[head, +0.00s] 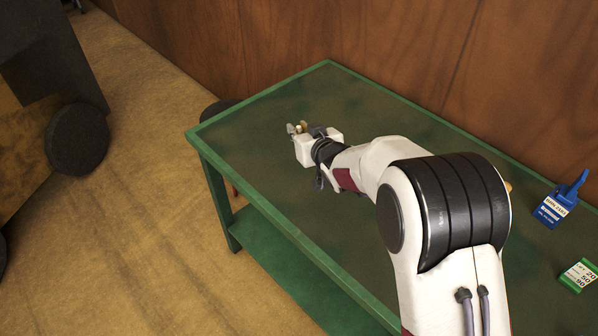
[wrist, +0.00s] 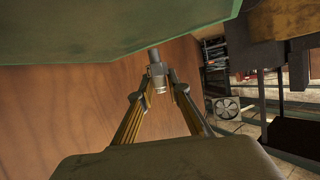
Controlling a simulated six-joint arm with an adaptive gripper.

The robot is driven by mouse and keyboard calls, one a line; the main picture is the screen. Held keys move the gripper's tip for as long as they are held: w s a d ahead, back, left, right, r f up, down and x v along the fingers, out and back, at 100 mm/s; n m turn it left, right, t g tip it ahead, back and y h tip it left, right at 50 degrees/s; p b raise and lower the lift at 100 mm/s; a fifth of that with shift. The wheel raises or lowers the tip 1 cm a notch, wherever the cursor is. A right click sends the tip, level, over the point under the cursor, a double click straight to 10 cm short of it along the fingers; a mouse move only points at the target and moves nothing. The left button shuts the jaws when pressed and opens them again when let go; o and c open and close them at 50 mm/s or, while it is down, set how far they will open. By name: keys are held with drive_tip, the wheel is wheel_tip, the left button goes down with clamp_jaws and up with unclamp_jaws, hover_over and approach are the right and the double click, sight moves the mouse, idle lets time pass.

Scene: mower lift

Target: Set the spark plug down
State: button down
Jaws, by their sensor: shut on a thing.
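My gripper (head: 303,129) is over the far left end of the green table (head: 265,112). Its two fingers show in the wrist view (wrist: 155,88), shut on the spark plug (wrist: 157,73). The plug is a small grey metal piece with a narrower end, held between the fingertips. In the wrist view its narrow end points up toward the green table surface at the top. I cannot tell whether it touches the table. In the head view the plug is too small and too covered by my gripper to make out clearly.
A wooden wall (head: 300,40) runs behind the table. A black wheel (head: 77,139) is at the left. The tabletop around my gripper is clear.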

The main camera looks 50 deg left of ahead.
drive_tip(key=shift+f, duration=0.55)
drive_tip(key=shift+f, duration=0.1)
drive_tip(key=shift+f, duration=3)
drive_tip(key=shift+f, duration=0.1)
drive_tip(key=shift+f, duration=1.75)
drive_tip(key=shift+f, duration=0.15)
drive_tip(key=c, duration=1.9)
unclamp_jaws()
